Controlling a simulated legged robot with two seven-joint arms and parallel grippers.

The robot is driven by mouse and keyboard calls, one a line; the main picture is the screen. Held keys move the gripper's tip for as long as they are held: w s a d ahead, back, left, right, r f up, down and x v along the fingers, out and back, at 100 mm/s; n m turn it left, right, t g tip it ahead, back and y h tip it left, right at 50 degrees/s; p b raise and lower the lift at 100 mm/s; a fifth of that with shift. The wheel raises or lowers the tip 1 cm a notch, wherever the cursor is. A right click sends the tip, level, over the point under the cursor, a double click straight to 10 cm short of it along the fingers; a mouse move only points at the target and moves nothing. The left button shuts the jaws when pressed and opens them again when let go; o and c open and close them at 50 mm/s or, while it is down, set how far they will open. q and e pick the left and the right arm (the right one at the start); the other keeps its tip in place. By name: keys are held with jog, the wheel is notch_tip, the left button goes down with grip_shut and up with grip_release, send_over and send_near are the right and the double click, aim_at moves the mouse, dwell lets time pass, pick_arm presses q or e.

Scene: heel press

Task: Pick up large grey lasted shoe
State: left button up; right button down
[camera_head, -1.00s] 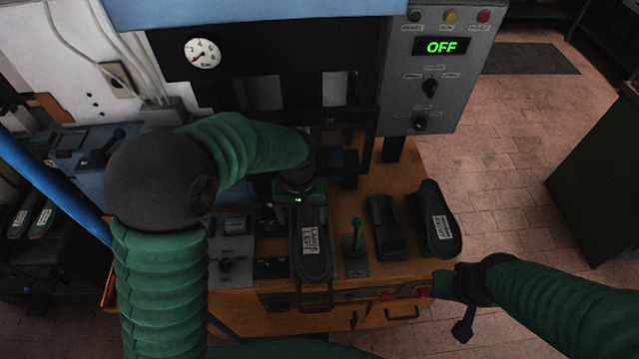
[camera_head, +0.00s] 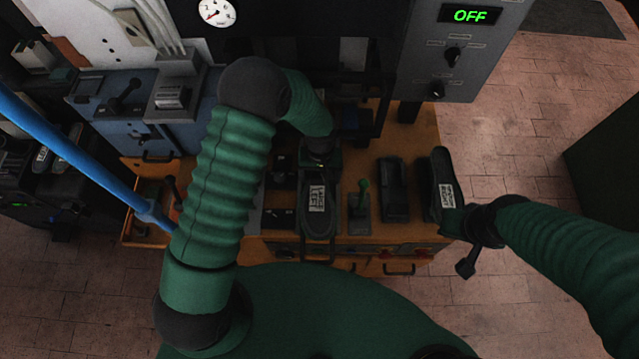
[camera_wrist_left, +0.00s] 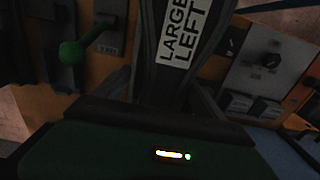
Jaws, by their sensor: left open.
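The large grey lasted shoe (camera_head: 318,197), with a white label, lies on the orange bench top below my left gripper in the head view. In the left wrist view its label on the dark shoe (camera_wrist_left: 158,75) reads "LARGE LEFT". My left gripper (camera_head: 321,158) is open at the far end of this shoe; its fingers are mostly hidden in the head view. In the wrist view dark finger parts show on both sides of the shoe; contact cannot be told. My right gripper (camera_head: 458,224) is at the bench's right edge, near a second labelled shoe (camera_head: 444,188); its jaws are unclear.
A green-knobbed lever (camera_head: 363,190) stands just right of the shoe, with a dark empty-looking holder (camera_head: 394,188) beyond it. The black press frame and grey control box (camera_head: 460,50) reading "OFF" rise behind. An open drawer (camera_head: 150,205) is at the left.

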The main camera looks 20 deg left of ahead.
pick_arm(q)
jog(key=shift+s+f+p, duration=0.2)
jog(key=shift+f+p, duration=0.1)
jog(key=shift+f, duration=0.25)
jog(key=shift+s+f+p, duration=0.2)
jog(key=shift+f+p, duration=0.1)
jog(key=shift+f, duration=0.55)
jog(key=shift+a+f, duration=0.15)
jog(key=shift+a, duration=0.1)
jog(key=shift+w+a+f, duration=0.1)
jog(key=shift+w+f, duration=0.05)
jog(key=shift+w, duration=0.05)
jog(key=c, duration=0.4)
jog(key=shift+d, duration=0.2)
jog(key=c, duration=1.2)
grip_shut()
pick_arm(e)
jog(key=shift+v, duration=1.15)
pick_arm(q)
jog(key=shift+r, duration=0.2)
pick_arm(e)
jog(key=shift+a+f, duration=0.15)
